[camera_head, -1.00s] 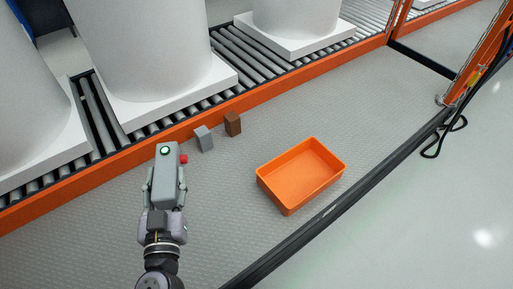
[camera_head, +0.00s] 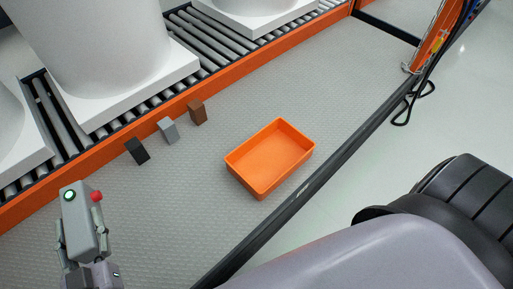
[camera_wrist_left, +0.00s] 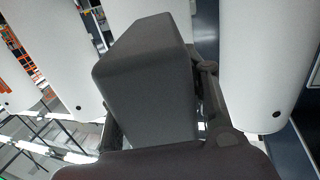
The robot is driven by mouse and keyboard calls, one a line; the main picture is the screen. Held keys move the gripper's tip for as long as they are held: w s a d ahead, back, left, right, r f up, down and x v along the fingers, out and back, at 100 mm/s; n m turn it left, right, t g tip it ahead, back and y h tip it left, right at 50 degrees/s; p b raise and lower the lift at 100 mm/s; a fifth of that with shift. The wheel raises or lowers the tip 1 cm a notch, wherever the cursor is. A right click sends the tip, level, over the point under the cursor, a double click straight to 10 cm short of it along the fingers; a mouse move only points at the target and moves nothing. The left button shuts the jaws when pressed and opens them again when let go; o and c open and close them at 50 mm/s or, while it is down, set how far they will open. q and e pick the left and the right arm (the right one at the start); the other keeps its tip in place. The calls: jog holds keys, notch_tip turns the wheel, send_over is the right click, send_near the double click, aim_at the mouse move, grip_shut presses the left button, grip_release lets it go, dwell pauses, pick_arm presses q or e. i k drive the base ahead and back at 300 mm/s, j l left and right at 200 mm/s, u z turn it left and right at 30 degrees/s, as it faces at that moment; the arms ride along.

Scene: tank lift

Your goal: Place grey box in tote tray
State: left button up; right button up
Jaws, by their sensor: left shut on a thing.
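A grey box (camera_head: 86,222) with a green button and a red knob is held upright in my left gripper (camera_head: 84,238), its fingers on both sides of it. In the left wrist view the held box (camera_wrist_left: 150,85) looks dark grey and fills the middle. The orange tote tray (camera_head: 262,188) sits on the floor, right of and beyond my left gripper, and looks empty. A smaller light grey box (camera_head: 168,130) stands on the floor near the conveyor. My right gripper is not in view.
A black box (camera_head: 137,151) and a brown box (camera_head: 197,112) flank the small grey one, along the orange conveyor edge (camera_head: 95,150). White tanks (camera_head: 95,45) stand on the rollers. A dark floor rail (camera_head: 300,195) runs right of the tray. Floor between gripper and tray is clear.

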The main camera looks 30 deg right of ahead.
aim_at(284, 152)
jog(key=l+u, duration=0.3)
jog(key=l, duration=0.85)
jog(key=l+u, duration=0.3)
jog(key=l, duration=0.9)
